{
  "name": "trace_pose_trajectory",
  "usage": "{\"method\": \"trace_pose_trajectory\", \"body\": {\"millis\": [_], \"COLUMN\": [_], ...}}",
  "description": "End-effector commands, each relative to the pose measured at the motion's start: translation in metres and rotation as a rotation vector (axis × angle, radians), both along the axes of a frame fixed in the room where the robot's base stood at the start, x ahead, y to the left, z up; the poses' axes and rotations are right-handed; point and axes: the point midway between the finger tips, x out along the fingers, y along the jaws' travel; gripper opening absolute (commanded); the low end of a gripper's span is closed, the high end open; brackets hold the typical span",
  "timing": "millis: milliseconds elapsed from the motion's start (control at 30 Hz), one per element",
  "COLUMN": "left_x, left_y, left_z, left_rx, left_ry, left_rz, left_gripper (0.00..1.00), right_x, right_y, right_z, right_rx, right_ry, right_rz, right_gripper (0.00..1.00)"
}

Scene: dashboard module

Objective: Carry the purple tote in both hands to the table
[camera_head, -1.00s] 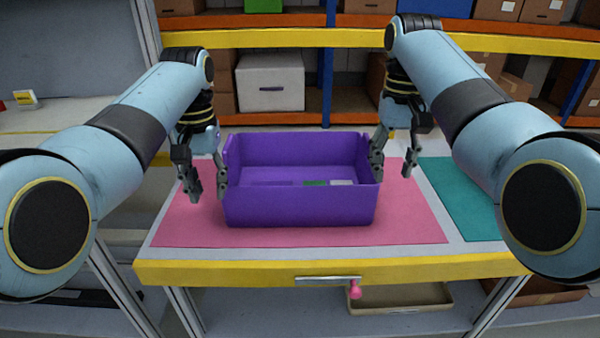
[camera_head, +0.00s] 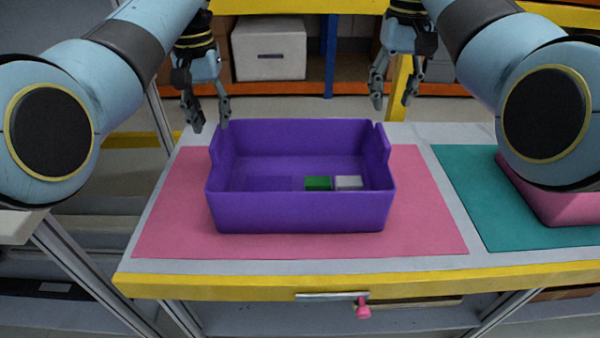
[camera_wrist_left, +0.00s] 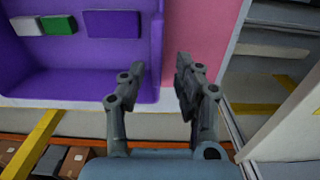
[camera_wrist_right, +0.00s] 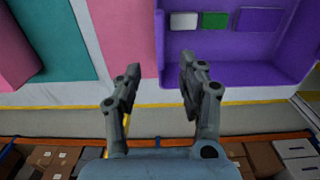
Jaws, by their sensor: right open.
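The purple tote (camera_head: 295,212) stands upright on the pink mat (camera_head: 425,225) on the table (camera_head: 300,280). Inside it are a green block (camera_head: 317,184), a white block (camera_head: 348,183) and a flat purple piece (camera_head: 269,184). My left gripper (camera_head: 210,125) is open and empty, above and behind the tote's left back corner. In the left wrist view its fingers (camera_wrist_left: 158,90) are apart, with nothing between them. My right gripper (camera_head: 392,102) is open and empty, above and behind the right back corner. Neither gripper touches the tote.
A teal mat (camera_head: 470,200) with a pink bin (camera_head: 550,200) lies at the right, partly hidden by my right arm. A shelf behind holds a white box (camera_head: 268,50).

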Motion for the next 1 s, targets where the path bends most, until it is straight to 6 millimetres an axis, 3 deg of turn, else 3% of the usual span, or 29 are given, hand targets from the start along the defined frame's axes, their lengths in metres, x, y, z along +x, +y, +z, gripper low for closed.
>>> {"method": "trace_pose_trajectory", "body": {"millis": [267,600,1000], "left_x": [-0.001,-0.001,0.0], "left_y": [0.0,0.001,0.0], "left_z": [-0.023,-0.085,-0.108], "left_rx": [0.001,0.001,0.0], "left_ry": [0.003,0.004,-0.001], "left_rz": [0.0,0.001,0.0], "left_gripper": [0.33,0.33,0.33], "right_x": [-0.001,-0.001,0.0], "right_y": [0.0,0.0,0.0], "right_z": [-0.023,-0.085,-0.108], "right_rx": [0.0,-0.001,0.0], "right_ry": [0.003,0.003,0.001], "right_rz": [0.0,0.0,0.0], "right_gripper": [0.4,0.4,0.4]}}
